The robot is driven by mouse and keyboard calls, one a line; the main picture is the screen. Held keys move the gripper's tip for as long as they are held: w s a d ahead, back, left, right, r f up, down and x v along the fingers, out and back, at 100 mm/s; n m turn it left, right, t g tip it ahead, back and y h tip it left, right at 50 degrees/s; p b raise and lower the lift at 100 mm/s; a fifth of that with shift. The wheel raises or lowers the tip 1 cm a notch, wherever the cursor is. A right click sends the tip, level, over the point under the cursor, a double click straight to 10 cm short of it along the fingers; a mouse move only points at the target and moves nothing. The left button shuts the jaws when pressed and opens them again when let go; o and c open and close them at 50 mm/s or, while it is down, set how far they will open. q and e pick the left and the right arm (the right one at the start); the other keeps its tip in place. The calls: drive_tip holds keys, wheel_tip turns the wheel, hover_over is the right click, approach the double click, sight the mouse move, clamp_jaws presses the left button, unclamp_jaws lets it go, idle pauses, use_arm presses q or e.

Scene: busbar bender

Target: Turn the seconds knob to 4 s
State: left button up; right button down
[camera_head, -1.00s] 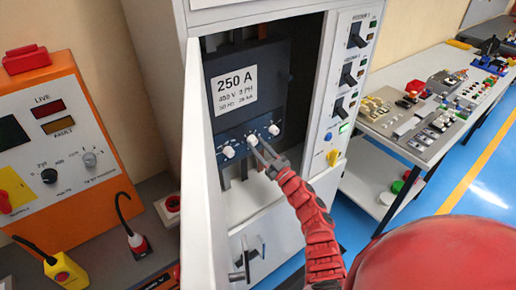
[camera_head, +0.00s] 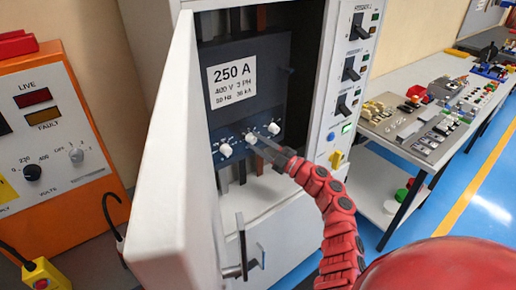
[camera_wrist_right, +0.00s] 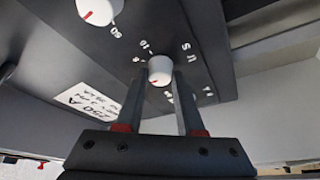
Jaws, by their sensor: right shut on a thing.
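The breaker panel (camera_head: 240,110) in the open cabinet carries three white knobs in a row: a left knob (camera_head: 225,150), a middle knob (camera_head: 251,138) and a right knob (camera_head: 274,128). My right gripper (camera_head: 256,141) is shut on the middle knob. In the right wrist view the held knob (camera_wrist_right: 160,70) sits between the two finger tips, with a red mark on its face and small scale figures around it. A neighbouring knob (camera_wrist_right: 97,10) with a red mark is at the top. The knob's exact setting is too small to tell. My left gripper is not in view.
The open white cabinet door (camera_head: 172,160) stands left of my right arm. Black feeder handles (camera_head: 352,68) and a yellow knob (camera_head: 337,158) are on the cabinet's right strip. An orange test unit (camera_head: 60,150) is at the left; a bench with parts (camera_head: 420,115) is at the right.

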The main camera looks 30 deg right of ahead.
idle(0.3)
drive_tip(key=c, duration=0.5)
unclamp_jaws()
drive_tip(key=shift+s+d, duration=0.1)
drive_tip(key=shift+s+d+f+b, duration=0.15)
drive_tip(key=shift+s+f+b, duration=0.05)
drive_tip(key=shift+s+b, duration=0.1)
drive_tip(key=b+v, duration=0.2)
drive_tip(key=v, duration=0.6)
drive_tip(key=b+v, duration=0.2)
drive_tip(key=v, duration=0.6)
drive_tip(key=shift+s+d+r, duration=0.2)
drive_tip(key=shift+d, duration=0.05)
